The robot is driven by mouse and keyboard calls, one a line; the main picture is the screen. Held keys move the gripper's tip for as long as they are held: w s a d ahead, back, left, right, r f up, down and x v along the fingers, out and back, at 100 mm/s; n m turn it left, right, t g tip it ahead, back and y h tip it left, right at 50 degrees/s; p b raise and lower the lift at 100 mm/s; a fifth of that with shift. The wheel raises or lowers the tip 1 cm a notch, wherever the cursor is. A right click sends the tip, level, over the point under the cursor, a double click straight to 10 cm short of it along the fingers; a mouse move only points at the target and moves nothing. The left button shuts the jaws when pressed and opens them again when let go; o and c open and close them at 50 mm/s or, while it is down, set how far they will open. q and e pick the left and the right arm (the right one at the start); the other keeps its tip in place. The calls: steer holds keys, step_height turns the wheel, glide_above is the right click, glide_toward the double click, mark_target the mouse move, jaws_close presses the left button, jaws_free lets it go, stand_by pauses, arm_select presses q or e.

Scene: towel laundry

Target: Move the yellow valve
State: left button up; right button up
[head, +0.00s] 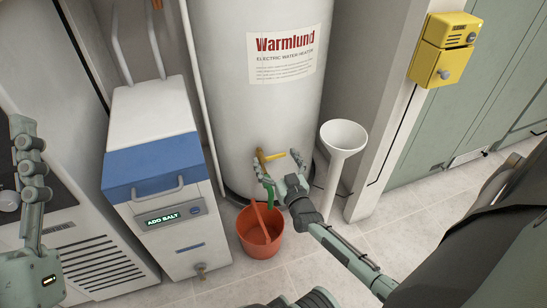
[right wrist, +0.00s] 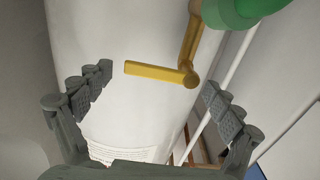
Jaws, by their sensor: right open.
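The yellow valve (head: 271,156) sticks out low on the front of the white water heater. In the right wrist view its bent yellow handle (right wrist: 160,72) lies between my fingers, with clear gaps on both sides. My right gripper (head: 278,166) is open and empty at the valve, and its fingers also show in the right wrist view (right wrist: 157,85). I see no contact with the handle. My left gripper (head: 31,175) is at the left edge, away from the valve; only part of it shows, so its opening cannot be told.
A green part (head: 269,194) hangs below the valve over a red bucket (head: 262,240). A white funnel on a pipe (head: 344,137) stands right of my right gripper. A blue-and-white salt unit (head: 155,170) stands left. A yellow box (head: 442,50) is on the wall.

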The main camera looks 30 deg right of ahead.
steer(key=shift+w+d, duration=0.15)
steer(key=shift+w, duration=0.45)
arm_select(q)
steer(key=shift+s+a+r+t, duration=0.15)
steer(key=shift+s+r+t, duration=0.05)
steer(key=shift+r+t, duration=0.1)
